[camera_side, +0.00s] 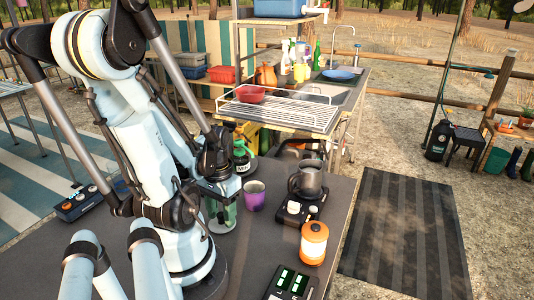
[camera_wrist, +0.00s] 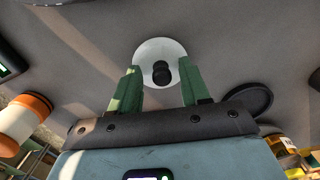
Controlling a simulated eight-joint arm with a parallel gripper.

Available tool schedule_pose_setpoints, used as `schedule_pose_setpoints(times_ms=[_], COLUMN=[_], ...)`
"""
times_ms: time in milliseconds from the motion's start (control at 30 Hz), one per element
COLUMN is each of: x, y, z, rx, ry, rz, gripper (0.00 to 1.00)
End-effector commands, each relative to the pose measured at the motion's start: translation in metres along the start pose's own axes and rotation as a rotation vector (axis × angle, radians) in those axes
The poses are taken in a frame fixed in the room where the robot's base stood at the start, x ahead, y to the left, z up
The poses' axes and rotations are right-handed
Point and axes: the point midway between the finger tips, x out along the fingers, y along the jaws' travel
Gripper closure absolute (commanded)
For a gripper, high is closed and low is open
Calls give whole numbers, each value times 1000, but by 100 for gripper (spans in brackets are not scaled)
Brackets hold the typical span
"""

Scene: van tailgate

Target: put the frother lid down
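The frother lid, a white disc with a black knob (camera_wrist: 160,72), lies flat with its knob up. It also shows in the side view as a pale disc (camera_side: 222,226) on the dark table (camera_side: 340,205). My gripper (camera_wrist: 162,84) is open, its two green fingers on either side of the knob with clear gaps. In the side view my gripper (camera_side: 222,210) points down just above the disc. A dark metal jug (camera_side: 308,182) stands on a black base to the right; I cannot tell whether it is the frother.
A purple cup (camera_side: 254,196) stands close to the right of my gripper. An orange and white lantern (camera_side: 313,243) and a device with green displays (camera_side: 290,283) are nearer the front right. A dark round item (camera_wrist: 252,100) lies right of the fingers.

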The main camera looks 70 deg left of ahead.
Motion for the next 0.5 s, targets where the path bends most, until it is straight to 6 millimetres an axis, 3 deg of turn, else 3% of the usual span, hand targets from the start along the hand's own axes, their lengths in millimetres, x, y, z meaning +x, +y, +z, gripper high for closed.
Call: schedule_pose_setpoints(times_ms=[500], x=[-13], y=[0], z=[0], rx=[0], ry=[0], rz=[0], gripper=[54])
